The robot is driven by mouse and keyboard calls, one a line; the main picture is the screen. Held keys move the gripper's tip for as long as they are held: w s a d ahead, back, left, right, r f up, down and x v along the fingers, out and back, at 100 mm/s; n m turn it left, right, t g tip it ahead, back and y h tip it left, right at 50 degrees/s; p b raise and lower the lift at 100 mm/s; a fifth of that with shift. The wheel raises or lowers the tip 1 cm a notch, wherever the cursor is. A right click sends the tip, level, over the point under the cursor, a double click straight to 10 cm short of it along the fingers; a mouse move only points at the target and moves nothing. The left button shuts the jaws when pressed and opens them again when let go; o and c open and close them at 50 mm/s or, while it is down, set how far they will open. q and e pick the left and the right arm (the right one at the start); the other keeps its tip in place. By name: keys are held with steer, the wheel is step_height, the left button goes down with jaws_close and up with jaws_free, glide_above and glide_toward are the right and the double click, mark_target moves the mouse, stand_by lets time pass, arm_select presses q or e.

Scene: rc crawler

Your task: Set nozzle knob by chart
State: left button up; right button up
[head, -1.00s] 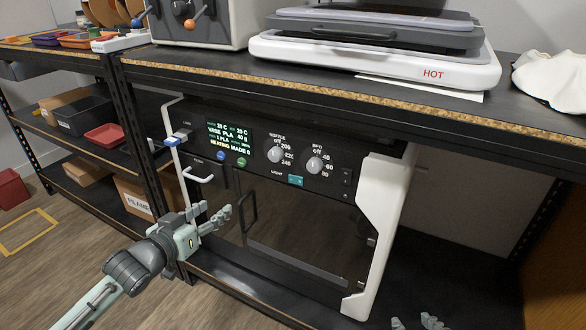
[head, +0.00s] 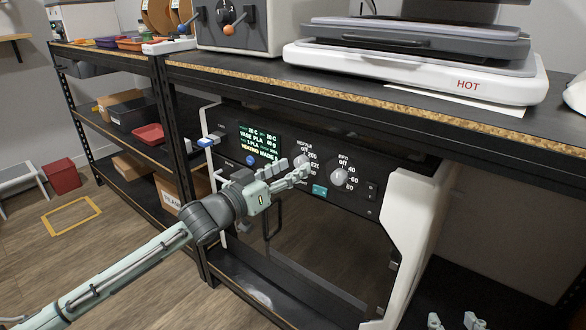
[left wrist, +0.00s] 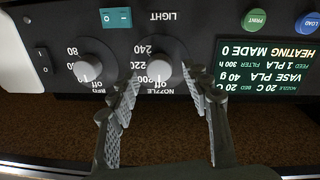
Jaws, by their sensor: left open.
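The printer's front panel (head: 262,128) is black. Its round grey nozzle knob (head: 302,163) is partly hidden by my left fingers in the head view. The left wrist view shows the knob (left wrist: 160,67) upside down, with marks off, 200, 220 and 240; its pale pointer mark appears toward "off". My left gripper (left wrist: 163,80) is open, with one finger on each side of the knob; contact is unclear. It also shows in the head view (head: 294,174). My right gripper (head: 454,321) is open and empty at the bottom edge. No chart is readable.
The bed knob (head: 340,173) is close to the right of the nozzle knob. A teal light switch (head: 320,190) lies below them. The screen (head: 259,144) reads VASE PLA 40 g, HEATING. The bench top (head: 400,98) overhangs the panel; a HOT-marked machine (head: 440,82) stands on it.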

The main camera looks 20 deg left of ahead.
arm_select(q)
steer(key=shift+w+d, duration=0.25)
steer(key=shift+w, duration=0.25)
arm_select(e)
steer(key=shift+a+r, duration=0.1)
steer(key=shift+r, duration=0.05)
